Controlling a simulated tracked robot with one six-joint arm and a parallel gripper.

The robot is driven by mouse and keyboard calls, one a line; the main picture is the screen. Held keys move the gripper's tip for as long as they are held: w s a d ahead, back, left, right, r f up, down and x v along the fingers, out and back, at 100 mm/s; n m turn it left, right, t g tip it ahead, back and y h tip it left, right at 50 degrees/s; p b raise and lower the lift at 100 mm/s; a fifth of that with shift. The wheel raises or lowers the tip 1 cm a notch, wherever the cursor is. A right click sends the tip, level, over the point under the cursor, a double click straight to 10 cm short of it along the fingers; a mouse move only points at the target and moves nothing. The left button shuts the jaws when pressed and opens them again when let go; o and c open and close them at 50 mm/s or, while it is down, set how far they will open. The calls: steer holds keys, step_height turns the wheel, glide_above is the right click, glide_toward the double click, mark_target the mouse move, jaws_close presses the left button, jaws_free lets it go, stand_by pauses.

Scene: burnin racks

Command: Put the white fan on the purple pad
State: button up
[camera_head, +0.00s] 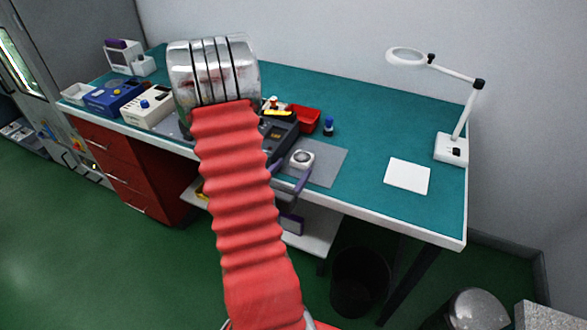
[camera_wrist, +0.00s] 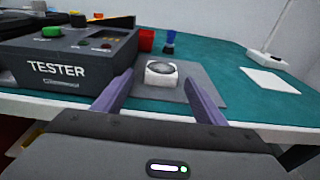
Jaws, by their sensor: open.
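The white fan (camera_head: 302,158) is a small white block with a round grey face. It sits on a grey mat (camera_head: 328,165) near the front edge of the bench; it also shows in the wrist view (camera_wrist: 162,80). My gripper (camera_head: 288,170) is open, its two purple fingers pointing at the fan. In the wrist view the fan appears between the fingertips, with gaps on both sides; I cannot tell whether it is within their reach. A purple patch (camera_head: 118,44) tops a white device at the far left. I cannot tell whether this is the purple pad.
A dark grey tester (camera_wrist: 70,68) stands just left of the fan. A red bin (camera_head: 306,118) and a blue-topped item (camera_head: 328,125) stand behind. A white sheet (camera_head: 408,176) and a lamp (camera_head: 451,148) are at the right.

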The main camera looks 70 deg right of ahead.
steer(key=shift+r, duration=0.1)
steer(key=shift+r, duration=0.25)
steer(key=a+r+m+g+y, duration=0.3)
steer(key=a+r+m+g, duration=0.2)
steer(key=a+r+m, duration=0.4)
steer(key=w+a+r+m+t+y, duration=0.2)
steer(key=w+a+r+t+y, duration=0.1)
steer(key=a, duration=1)
steer(key=w+a+r+m+t+y, duration=0.3)
steer(key=w+a+t+y, duration=0.2)
steer(key=a, duration=0.8)
steer(key=w+a+r+m+t+y, duration=0.2)
steer(key=w+a+r+t+y, duration=0.1)
steer(key=a, duration=1)
steer(key=shift+w+a+r+m+t+y, duration=0.2)
steer(key=shift+w+m+t+y, duration=0.2)
steer(key=shift+w+t+y, duration=0.5)
steer(key=shift+y, duration=0.3)
steer(key=shift+c, duration=0.2)
